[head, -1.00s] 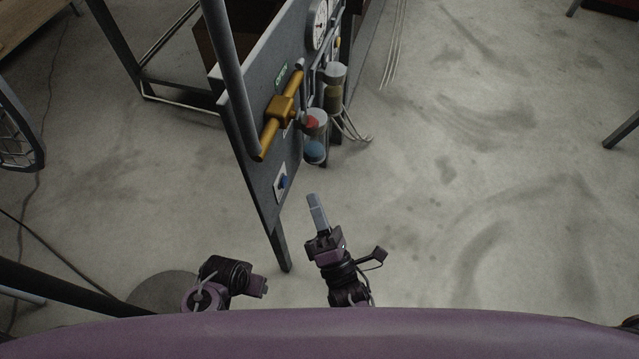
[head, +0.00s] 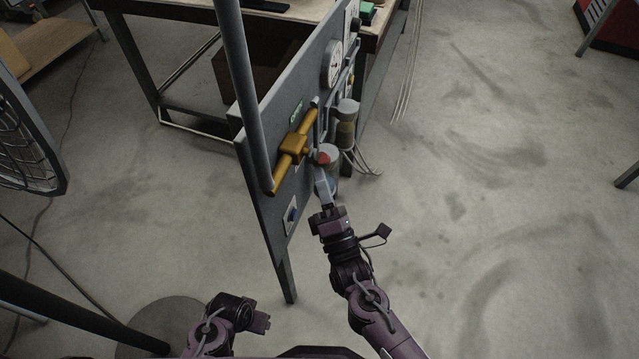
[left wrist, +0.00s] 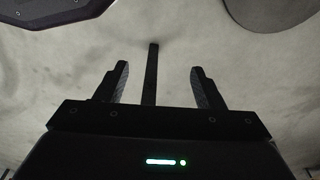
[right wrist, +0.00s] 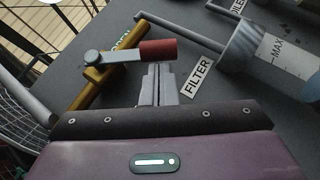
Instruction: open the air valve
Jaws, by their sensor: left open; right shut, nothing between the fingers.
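The air valve is a brass body (head: 293,149) on a pipe on the grey panel. In the right wrist view its brass body (right wrist: 98,72) carries a grey lever with a red grip (right wrist: 158,49) that points right, across the slanted pipe. The red grip also shows in the head view (head: 323,157). My right gripper (head: 321,178) is shut and empty, its fingertips (right wrist: 158,70) just below the red grip; I cannot tell if they touch it. My left gripper (head: 264,323) is low, away from the panel; its fingers (left wrist: 157,85) are open and empty.
A green label (head: 296,112) sits above the valve, partly hidden in the right wrist view. A filter bowl (right wrist: 262,50) and a gauge (head: 333,64) are beside it.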

